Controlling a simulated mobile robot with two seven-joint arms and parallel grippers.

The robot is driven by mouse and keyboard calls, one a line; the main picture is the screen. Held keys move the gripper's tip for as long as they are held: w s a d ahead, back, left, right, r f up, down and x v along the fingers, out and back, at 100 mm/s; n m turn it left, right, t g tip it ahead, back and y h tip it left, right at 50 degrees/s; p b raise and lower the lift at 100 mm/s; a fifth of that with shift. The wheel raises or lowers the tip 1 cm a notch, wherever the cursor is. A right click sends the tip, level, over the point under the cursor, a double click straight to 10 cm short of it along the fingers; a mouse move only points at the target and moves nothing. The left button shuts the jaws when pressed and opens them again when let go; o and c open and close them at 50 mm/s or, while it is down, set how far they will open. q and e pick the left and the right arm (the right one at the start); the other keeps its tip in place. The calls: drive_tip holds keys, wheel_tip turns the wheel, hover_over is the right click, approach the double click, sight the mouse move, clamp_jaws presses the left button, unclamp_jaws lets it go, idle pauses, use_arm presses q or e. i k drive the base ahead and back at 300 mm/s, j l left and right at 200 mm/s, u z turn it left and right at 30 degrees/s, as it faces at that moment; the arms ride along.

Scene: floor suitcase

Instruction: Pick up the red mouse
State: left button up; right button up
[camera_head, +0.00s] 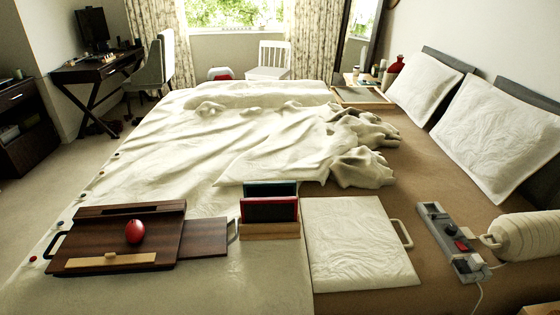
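The red mouse (135,231) lies on a dark wooden lap desk (160,215) at the left front of the bed. It is rounded and egg-shaped in this view. A light wooden strip (112,262) runs along the desk's near edge, just below the mouse. Nothing covers the mouse. Neither of my grippers shows in the head view.
A smaller dark board (204,240) adjoins the lap desk. A wooden holder (270,231) with red and green panels stands right of it. Further right lie a white pad (355,245), a grey power strip (445,240) and a white cylinder (530,237). Rumpled bedding (260,140) covers the bed behind.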

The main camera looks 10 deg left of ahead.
sight(135, 230)
drive_tip(key=u, duration=1.45)
